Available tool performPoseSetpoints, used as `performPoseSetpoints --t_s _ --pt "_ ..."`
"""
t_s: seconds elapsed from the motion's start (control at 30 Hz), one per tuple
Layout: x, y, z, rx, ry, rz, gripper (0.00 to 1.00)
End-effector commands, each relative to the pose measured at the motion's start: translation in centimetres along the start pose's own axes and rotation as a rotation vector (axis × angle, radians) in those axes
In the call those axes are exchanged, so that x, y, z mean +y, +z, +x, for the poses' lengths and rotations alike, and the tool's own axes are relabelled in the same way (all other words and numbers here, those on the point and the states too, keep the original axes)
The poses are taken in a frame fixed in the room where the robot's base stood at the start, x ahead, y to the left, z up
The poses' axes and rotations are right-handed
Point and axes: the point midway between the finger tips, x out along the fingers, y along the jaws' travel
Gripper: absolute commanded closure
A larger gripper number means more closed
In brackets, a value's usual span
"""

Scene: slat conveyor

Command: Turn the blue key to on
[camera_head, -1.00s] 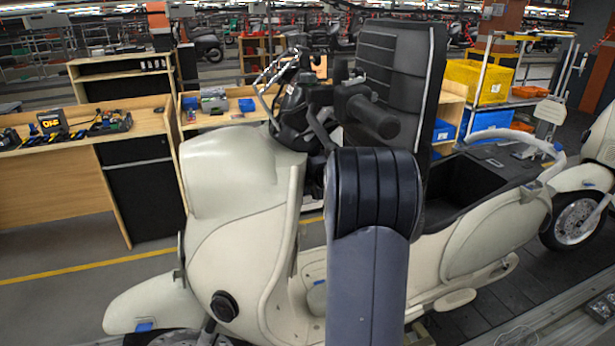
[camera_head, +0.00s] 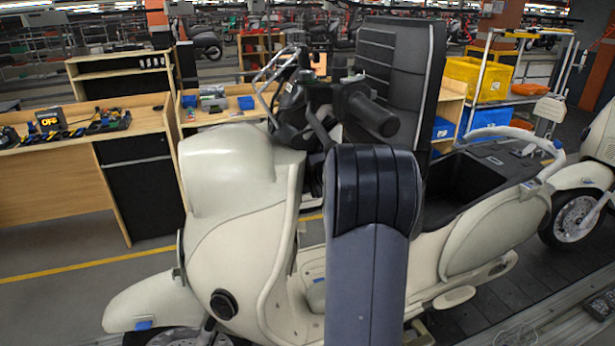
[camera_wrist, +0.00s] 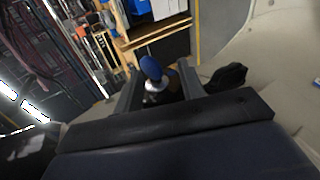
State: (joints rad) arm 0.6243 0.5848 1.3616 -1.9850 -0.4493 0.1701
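The blue key (camera_wrist: 151,68) shows in the wrist view, its rounded blue head above a pale metallic collar. My gripper (camera_wrist: 158,82) is open, with one dark finger to the left of the key and one to the right. The key appears between the fingers, nearer the left one; I cannot tell whether that finger touches it. In the head view my arm link hides the gripper and the key. The cream scooter (camera_head: 225,210) stands upright, with its handlebar grip (camera_head: 372,114) just above my arm.
A wooden workbench (camera_head: 60,195) with tools stands at the left. A rack with a yellow bin (camera_head: 477,80) and blue bins is at the back right. The scooter's leg shield and handlebar closely surround my arm. Another scooter is at the right edge.

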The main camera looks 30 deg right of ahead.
Motion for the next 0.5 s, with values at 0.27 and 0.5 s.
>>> performPoseSetpoints --t_s 0.27,0.5 --pt "1.5 0.3 -4.5 -0.009 0.028 -0.006 0.62" --pt "1.0 0.3 -8.8 -0.007 0.022 -0.002 0.62"
